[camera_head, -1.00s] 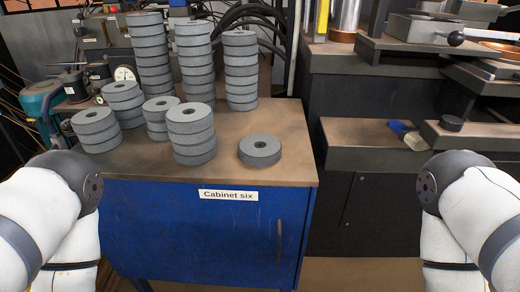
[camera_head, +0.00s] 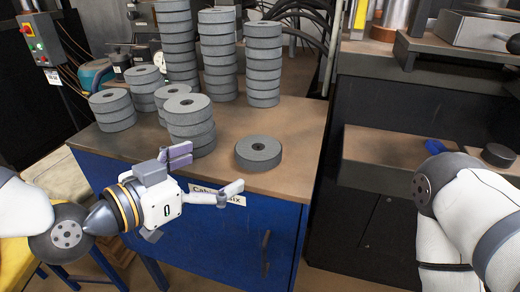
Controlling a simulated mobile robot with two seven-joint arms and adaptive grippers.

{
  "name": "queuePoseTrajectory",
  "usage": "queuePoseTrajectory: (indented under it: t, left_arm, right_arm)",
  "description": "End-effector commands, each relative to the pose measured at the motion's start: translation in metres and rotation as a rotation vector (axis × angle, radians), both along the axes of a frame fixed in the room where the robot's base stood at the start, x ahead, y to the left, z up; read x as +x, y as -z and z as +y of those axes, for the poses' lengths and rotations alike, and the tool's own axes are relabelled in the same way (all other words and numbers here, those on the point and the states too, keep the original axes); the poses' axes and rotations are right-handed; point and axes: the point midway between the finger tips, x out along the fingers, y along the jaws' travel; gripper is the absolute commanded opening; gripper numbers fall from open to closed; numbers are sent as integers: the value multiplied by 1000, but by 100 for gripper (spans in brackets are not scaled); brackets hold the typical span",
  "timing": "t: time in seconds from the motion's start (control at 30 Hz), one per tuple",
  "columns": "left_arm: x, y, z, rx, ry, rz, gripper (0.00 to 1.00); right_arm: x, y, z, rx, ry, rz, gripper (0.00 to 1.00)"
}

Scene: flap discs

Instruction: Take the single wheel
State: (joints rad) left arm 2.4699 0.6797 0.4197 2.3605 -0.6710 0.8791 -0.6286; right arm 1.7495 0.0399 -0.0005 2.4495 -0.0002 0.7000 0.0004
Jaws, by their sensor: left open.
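The single wheel (camera_head: 258,153), a grey disc with a dark centre hole, lies flat and alone near the front right of the cabinet top (camera_head: 293,135). My left gripper (camera_head: 207,172) is in front of the cabinet's front edge, to the left of and nearer than the wheel. Its fingers are spread wide and hold nothing; they are apart from the wheel. Only part of my right arm (camera_head: 465,205) shows at the right edge; its gripper is out of view.
Several stacks of like grey wheels (camera_head: 190,125) stand left of and behind the single one, the tall ones at the back. The blue cabinet (camera_head: 240,245) has a label partly hidden by my gripper. Bare top lies right of the wheel. A dark bench (camera_head: 380,150) stands right.

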Motion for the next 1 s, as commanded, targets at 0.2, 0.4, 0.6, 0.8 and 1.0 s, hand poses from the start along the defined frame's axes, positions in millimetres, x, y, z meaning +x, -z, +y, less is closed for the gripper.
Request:
queuePoseTrajectory:
  t: [0.2, 0.4, 0.6, 0.8, 1.0]
  left_arm:
    - [34, 12, -29, 0, 4, -3, 100]
    - [54, 17, -47, 1, 2, -2, 100]
    - [80, 26, -72, 0, 1, -1, 100]
    - [87, 26, -78, -1, 1, -2, 100]
    - [87, 25, -77, -1, 1, -2, 75]
  right_arm:
    - [-10, 10, 0, 1, -1, 34, 40]
    - [-13, 13, 0, 0, -1, 44, 40]
    - [-17, 17, 0, 0, -3, 58, 40]
    - [-17, 18, 0, 0, -3, 59, 40]
    - [-17, 17, 0, 0, -3, 59, 40]
